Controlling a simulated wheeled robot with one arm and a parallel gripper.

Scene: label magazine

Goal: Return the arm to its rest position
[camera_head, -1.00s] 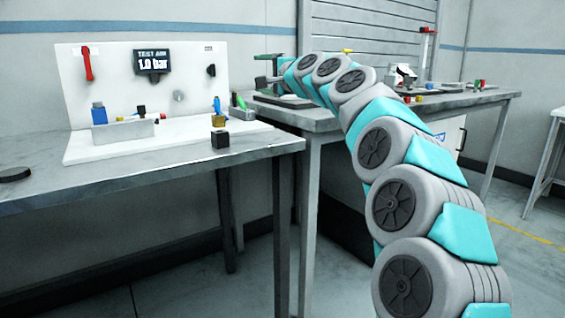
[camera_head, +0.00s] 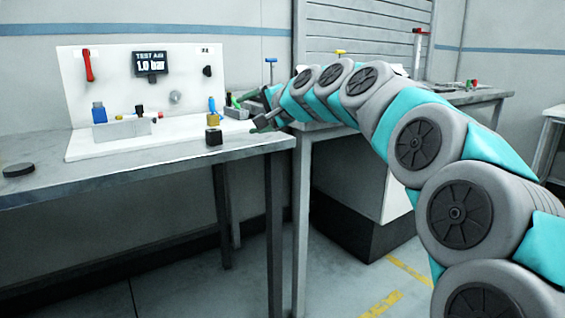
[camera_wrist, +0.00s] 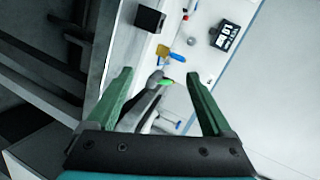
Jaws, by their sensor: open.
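My arm stretches from the lower right of the head view toward the gap between two tables. My gripper (camera_head: 247,112) is at its far end, near the right end of the left table (camera_head: 60,190). In the wrist view my gripper (camera_wrist: 160,95) has its two green fingers spread wide apart, with nothing held between the tips. Beyond the fingers the wrist view shows a grey part with a green tip (camera_wrist: 165,82), apart from the fingers as far as I can tell.
A white test panel with a display (camera_head: 151,63) stands on the left table. A black disc (camera_head: 18,170) lies at left. The right table (camera_head: 470,97) stands behind my arm.

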